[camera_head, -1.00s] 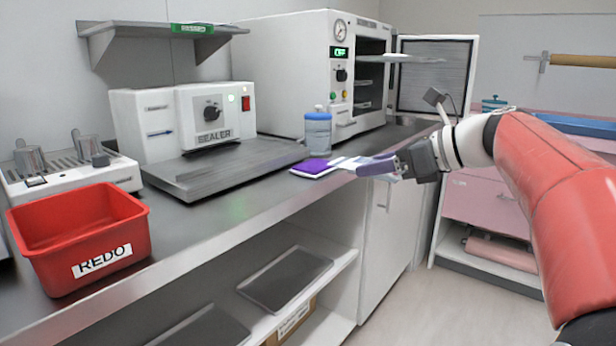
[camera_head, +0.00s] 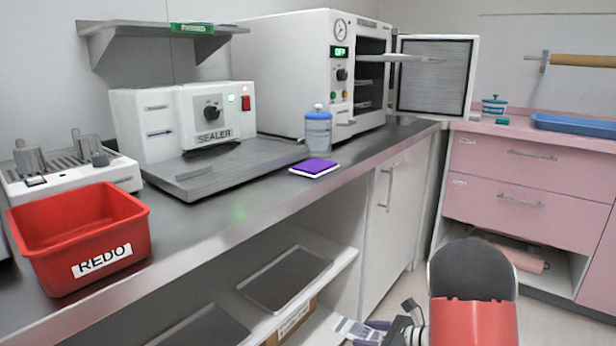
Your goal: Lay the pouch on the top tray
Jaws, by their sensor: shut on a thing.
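The pouch (camera_head: 350,328), a flat pale strip, shows at the bottom edge of the picture. My gripper (camera_head: 372,325), with purple fingers, is shut on its right end. They are low, in front of the open lower shelves and below the counter top; the bottom edge cuts off part of the gripper. The top tray (camera_head: 408,58) is a thin grey plate sticking out of the open steriliser (camera_head: 290,75), at the upper middle. My gripper is well below and apart from it. A lower tray (camera_head: 364,84) shows inside the chamber.
The steriliser door (camera_head: 436,76) stands open to the right. A blue bottle (camera_head: 318,130) and a purple-and-white pad (camera_head: 314,168) stand on the counter before it. The sealer (camera_head: 185,125) and red REDO bin (camera_head: 85,235) are left. Pink drawers (camera_head: 525,175) are at right.

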